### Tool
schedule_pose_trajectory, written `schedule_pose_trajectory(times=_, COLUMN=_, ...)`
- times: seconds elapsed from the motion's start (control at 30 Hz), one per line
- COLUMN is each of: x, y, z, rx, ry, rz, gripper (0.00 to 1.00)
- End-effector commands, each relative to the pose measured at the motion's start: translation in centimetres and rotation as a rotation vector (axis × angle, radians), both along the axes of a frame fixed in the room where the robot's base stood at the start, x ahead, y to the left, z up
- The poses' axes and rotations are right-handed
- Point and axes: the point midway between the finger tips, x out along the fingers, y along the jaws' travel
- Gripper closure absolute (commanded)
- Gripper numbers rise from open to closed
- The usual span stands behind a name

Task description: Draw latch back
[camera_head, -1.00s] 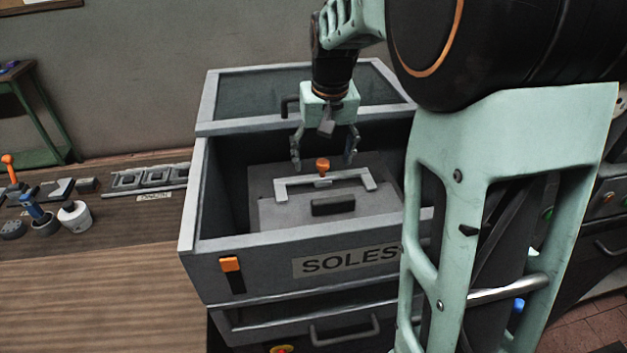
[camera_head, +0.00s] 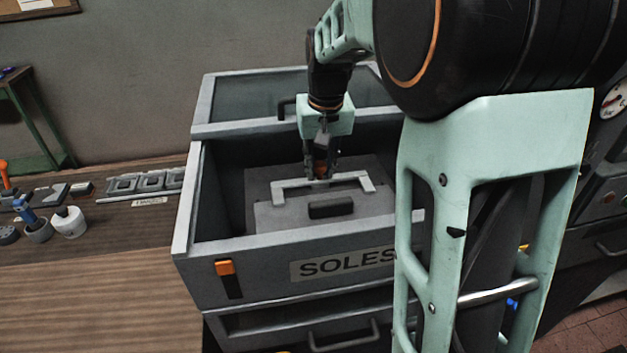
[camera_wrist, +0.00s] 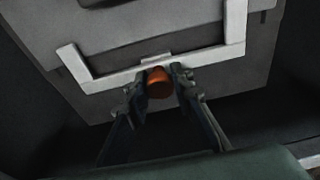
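The latch's orange knob (camera_head: 321,170) sits at the rear bar of a pale grey U-shaped bracket (camera_head: 345,181) on a grey box lid (camera_head: 290,214) inside the SOLES drawer. In the wrist view the orange knob (camera_wrist: 159,83) is between my two fingertips, beside the bracket's bar (camera_wrist: 208,58). My gripper (camera_head: 321,174) points down into the drawer with its fingers closed in on the knob. The wrist view also shows my gripper (camera_wrist: 160,86) with a fingertip against each side of the knob. The latch's lower part is hidden.
The SOLES drawer (camera_head: 182,215) is open, and its walls stand around the box and my gripper. An orange tab (camera_head: 225,267) is on its front. A dark handle (camera_head: 331,208) is on the lid. Small tools lie on the wooden bench (camera_head: 90,290) at left.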

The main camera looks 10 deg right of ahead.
Motion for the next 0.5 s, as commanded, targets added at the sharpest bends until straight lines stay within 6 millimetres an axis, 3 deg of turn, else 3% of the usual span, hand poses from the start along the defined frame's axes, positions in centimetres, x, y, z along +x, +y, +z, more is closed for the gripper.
schedule_pose_trajectory(times=0.13, x=-0.03, y=0.0, z=-0.06, rx=0.0, ry=0.001, rz=0.0, gripper=0.97)
schedule_pose_trajectory(times=0.5, x=-0.01, y=0.0, z=-0.07, rx=0.0, ry=0.002, rz=0.0, gripper=0.97)
